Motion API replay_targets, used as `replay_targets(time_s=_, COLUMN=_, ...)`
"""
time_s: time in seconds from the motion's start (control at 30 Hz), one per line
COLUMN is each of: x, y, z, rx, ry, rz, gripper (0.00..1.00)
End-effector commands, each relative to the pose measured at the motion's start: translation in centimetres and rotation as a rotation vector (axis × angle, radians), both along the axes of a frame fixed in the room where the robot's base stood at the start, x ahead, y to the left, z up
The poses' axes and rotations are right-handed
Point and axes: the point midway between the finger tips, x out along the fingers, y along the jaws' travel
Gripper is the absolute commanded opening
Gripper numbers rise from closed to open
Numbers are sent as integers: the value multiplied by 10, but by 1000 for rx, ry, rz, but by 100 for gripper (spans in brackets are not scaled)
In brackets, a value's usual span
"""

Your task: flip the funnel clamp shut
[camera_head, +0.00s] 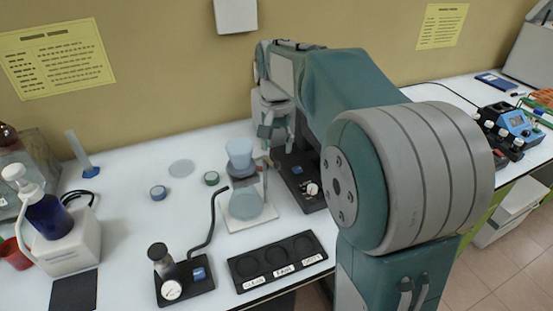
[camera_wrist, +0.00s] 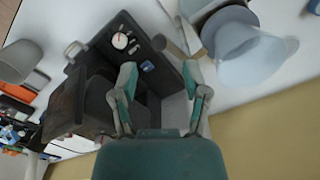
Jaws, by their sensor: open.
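The translucent blue funnel (camera_head: 239,153) stands upright above a flask (camera_head: 246,203) on a pale base plate. In the wrist view the funnel (camera_wrist: 255,52) is at the upper right. A small brownish-grey part (camera_head: 264,162), likely the clamp, juts from the funnel's right side; I cannot tell how far it is swung open. My gripper (camera_head: 270,132) points down, just right of and behind the funnel. In the wrist view my gripper (camera_wrist: 160,82) has its fingers spread apart with nothing between them, and the funnel lies to the right of them, apart.
A black pump unit with a gauge (camera_head: 312,189) stands right of the funnel, beneath my arm. Another gauge unit (camera_head: 172,291) with a black hose stands front left. A black tray (camera_head: 245,267) with round wells lies in front. The bench left of the funnel is mostly free.

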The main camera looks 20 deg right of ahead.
Motion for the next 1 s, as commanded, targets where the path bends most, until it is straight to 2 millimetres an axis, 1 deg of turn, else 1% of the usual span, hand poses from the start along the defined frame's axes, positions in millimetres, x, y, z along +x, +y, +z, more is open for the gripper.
replay_targets(time_s=0.03, x=0, y=0, z=-10, rx=1, ry=3, rz=0, gripper=60)
replay_targets(time_s=0.1, x=-1, y=0, z=-21, rx=0, ry=2, rz=0, gripper=60)
replay_targets(time_s=0.2, x=0, y=0, z=-35, rx=0, ry=1, rz=0, gripper=60)
replay_targets(time_s=0.3, x=0, y=0, z=-43, rx=0, ry=1, rz=0, gripper=60)
replay_targets(time_s=0.43, x=0, y=0, z=-47, rx=0, ry=-1, rz=0, gripper=60)
replay_targets(time_s=0.63, x=0, y=0, z=-47, rx=0, ry=-1, rz=0, gripper=60)
replay_targets(time_s=0.67, x=0, y=0, z=-47, rx=0, ry=-1, rz=0, gripper=46)
replay_targets(time_s=0.7, x=0, y=0, z=-47, rx=0, ry=-1, rz=0, gripper=28)
replay_targets(time_s=0.77, x=0, y=0, z=-47, rx=0, ry=-1, rz=0, gripper=2)
replay_targets(time_s=0.8, x=0, y=0, z=-47, rx=0, ry=-1, rz=0, gripper=0)
replay_targets(time_s=1.0, x=0, y=0, z=-47, rx=-1, ry=-1, rz=-3, gripper=0)
